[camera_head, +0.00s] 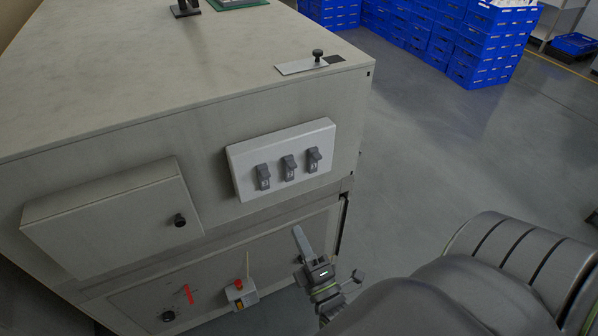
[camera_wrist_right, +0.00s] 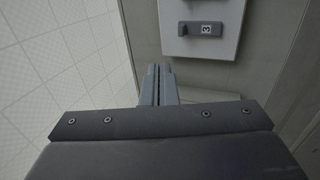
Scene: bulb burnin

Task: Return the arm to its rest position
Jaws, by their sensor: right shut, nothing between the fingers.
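My right gripper (camera_head: 299,231) is low in the head view, in front of the lower part of the grey cabinet (camera_head: 110,125). Its fingers are together and empty, and point upward below the switch panel. In the right wrist view the shut fingers (camera_wrist_right: 158,71) show at the centre, with a gap to the white switch panel (camera_wrist_right: 228,44) and its dark switch (camera_wrist_right: 199,28). The left gripper is not in view.
The white panel (camera_head: 236,166) carries three grey rocker switches (camera_head: 289,168). A box with a black knob (camera_head: 180,220) juts out at left. A red-buttoned box (camera_head: 241,294) sits low. Blue crates (camera_head: 480,55) stand behind. Grey floor (camera_head: 450,150) is open at right.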

